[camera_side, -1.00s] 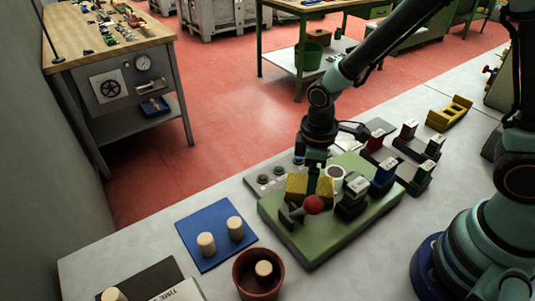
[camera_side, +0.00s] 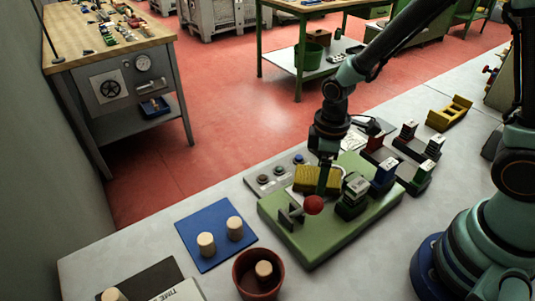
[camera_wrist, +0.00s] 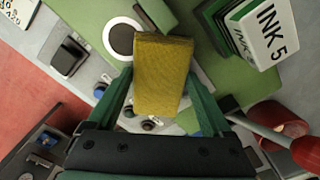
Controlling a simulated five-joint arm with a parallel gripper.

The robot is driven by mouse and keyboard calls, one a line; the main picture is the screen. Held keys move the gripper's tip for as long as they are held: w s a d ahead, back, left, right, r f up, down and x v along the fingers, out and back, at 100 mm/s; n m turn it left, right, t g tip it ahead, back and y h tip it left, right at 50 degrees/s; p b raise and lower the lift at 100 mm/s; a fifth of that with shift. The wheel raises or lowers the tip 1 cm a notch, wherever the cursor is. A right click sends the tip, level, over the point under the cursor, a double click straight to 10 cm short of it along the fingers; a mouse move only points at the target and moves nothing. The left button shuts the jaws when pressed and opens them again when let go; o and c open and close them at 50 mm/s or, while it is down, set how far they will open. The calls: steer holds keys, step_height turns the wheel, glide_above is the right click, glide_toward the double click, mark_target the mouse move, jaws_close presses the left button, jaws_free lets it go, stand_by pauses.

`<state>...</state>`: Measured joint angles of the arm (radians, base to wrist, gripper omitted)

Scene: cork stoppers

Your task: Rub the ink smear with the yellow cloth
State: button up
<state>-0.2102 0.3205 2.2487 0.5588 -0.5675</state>
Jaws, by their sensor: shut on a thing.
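A yellow cloth (camera_side: 308,179), a folded block, is held between the fingers of my gripper (camera_side: 325,182) over the far edge of the green board (camera_side: 287,235). In the wrist view the cloth (camera_wrist: 163,70) sits between the two green fingers of my gripper (camera_wrist: 163,105), in front of the green board. I cannot make out an ink smear in either view. Whether the cloth touches the board is not clear.
A red-knobbed lever (camera_side: 313,205) and an ink block (camera_side: 353,194) stand close to my gripper on the board. A grey button panel (camera_side: 265,180) lies behind it. A blue mat with corks (camera_side: 207,262) and a brown pot (camera_side: 246,284) are at front left.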

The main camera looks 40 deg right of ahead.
mark_target(313, 185)
steer(key=shift+s+a+f, duration=0.1)
steer(key=shift+s+a, duration=0.15)
steer(key=shift+a, duration=0.55)
steer(key=shift+s+a+f, duration=0.1)
steer(key=shift+s+a, duration=0.1)
steer(key=shift+a, duration=0.55)
steer(key=shift+a, duration=0.1)
steer(key=shift+w+a+r, duration=0.1)
steer(key=shift+a+r, duration=0.05)
steer(key=shift+a, duration=1.5)
steer(key=shift+w+r, duration=0.1)
steer(key=shift+r, duration=3)
steer(key=shift+r, duration=1.5)
